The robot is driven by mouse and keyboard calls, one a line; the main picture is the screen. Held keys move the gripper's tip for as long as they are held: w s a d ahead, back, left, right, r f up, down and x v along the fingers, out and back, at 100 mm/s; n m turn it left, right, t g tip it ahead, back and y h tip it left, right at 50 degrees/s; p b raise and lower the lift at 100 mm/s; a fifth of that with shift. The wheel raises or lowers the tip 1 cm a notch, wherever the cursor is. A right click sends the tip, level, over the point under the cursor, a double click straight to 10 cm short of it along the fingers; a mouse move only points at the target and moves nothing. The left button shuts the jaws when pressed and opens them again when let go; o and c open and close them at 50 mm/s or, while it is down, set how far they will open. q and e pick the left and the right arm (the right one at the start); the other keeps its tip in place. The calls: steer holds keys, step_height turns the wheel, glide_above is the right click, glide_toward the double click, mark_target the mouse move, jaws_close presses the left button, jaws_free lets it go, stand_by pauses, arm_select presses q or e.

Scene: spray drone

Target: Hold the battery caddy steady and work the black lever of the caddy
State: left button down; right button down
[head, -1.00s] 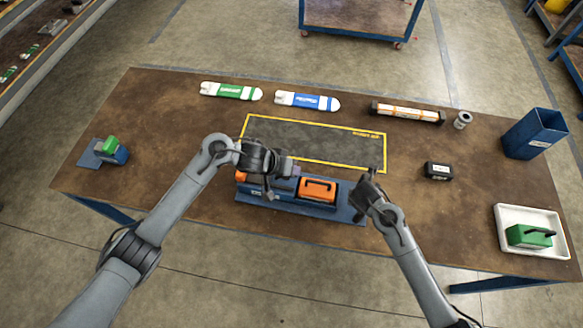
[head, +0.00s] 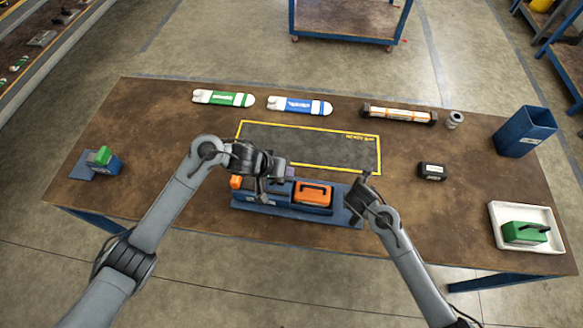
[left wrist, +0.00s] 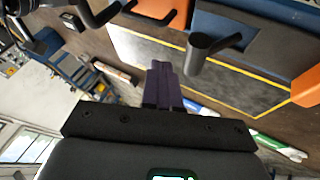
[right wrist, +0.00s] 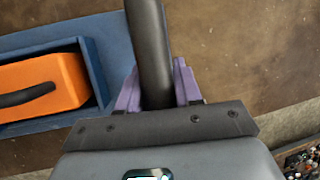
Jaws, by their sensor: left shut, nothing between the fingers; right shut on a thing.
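The blue battery caddy (head: 338,213) sits on the table's near side, with an orange battery (head: 313,194) in its right-hand part. A second orange piece (head: 236,182) shows at its left end. My left gripper (head: 290,172) is shut and empty above the caddy. In the left wrist view its purple fingers (left wrist: 165,80) are together beside the black lever (left wrist: 203,53), and I cannot tell if they touch it. My right gripper (head: 358,184) is at the caddy's right end. In the right wrist view its purple fingers (right wrist: 155,85) are shut on a black upright bar (right wrist: 148,40).
A yellow-edged dark mat (head: 300,140) lies behind the caddy. Green (head: 224,98) and blue (head: 300,105) packs lie beyond it. A black box (head: 432,171), blue bin (head: 525,131) and white tray (head: 498,215) with a green battery (head: 525,232) are to the right.

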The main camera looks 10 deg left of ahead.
arm_select(q)
steer(key=r, duration=0.2)
steer(key=a+r, duration=0.1)
steer(key=shift+r, duration=0.35)
steer(key=s+d+r, duration=0.3)
steer(key=d+r, duration=0.1)
steer(key=r, duration=0.3)
steer(key=shift+s+d, duration=0.3)
steer(key=shift+s, duration=0.1)
arm_select(e)
steer(key=c, duration=0.7)
jaws_free()
